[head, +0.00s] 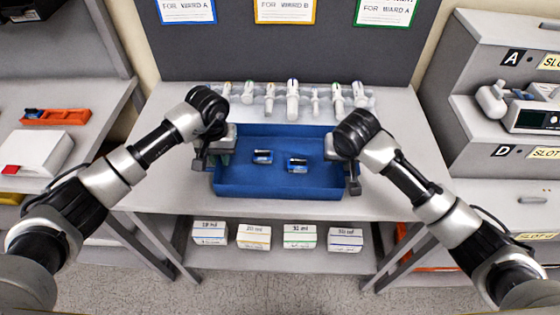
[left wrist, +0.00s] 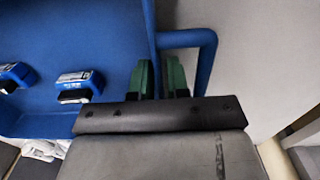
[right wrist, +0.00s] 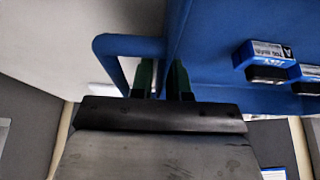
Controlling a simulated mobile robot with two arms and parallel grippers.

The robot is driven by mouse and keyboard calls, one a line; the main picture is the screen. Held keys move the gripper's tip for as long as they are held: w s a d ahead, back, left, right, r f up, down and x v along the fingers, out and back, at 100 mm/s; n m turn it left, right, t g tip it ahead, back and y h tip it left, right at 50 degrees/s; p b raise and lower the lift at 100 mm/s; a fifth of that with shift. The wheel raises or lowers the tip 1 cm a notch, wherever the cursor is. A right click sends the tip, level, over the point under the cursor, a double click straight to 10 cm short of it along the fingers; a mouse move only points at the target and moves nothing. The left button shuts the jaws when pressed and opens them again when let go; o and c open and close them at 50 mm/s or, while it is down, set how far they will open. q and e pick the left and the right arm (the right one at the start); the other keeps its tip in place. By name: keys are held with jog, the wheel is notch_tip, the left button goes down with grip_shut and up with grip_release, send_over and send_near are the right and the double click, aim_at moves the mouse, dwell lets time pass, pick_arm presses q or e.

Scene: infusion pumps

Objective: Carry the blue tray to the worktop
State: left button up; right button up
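The blue tray (head: 280,187) is over the central grey table, with two small blue-and-white devices, one at the left (head: 262,156) and one at the right (head: 297,164), inside it. I cannot tell whether it rests on the tabletop or hangs just above it. My left gripper (head: 222,150) is at its left end; in the left wrist view its green fingers (left wrist: 160,78) straddle the end wall, inside the handle loop, and look closed on it. My right gripper (head: 342,150) is likewise at the right end, its fingers (right wrist: 163,78) on both sides of that wall.
A row of syringes (head: 292,99) lies behind the tray on the central table (head: 165,185). Several labelled boxes (head: 254,237) stand on the shelf below. A left bench holds an orange tray (head: 55,116) and white box (head: 36,152). A pump (head: 528,117) stands on the right unit.

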pick_arm(q)
jog(key=shift+f, duration=0.5)
pick_arm(e)
jog(key=shift+w+f, duration=0.25)
jog(key=shift+f, duration=0.25)
jog(key=shift+s, duration=0.1)
pick_arm(q)
grip_shut()
pick_arm(e)
grip_shut()
pick_arm(q)
jog(key=shift+r, duration=0.1)
pick_arm(e)
jog(key=shift+r, duration=0.15)
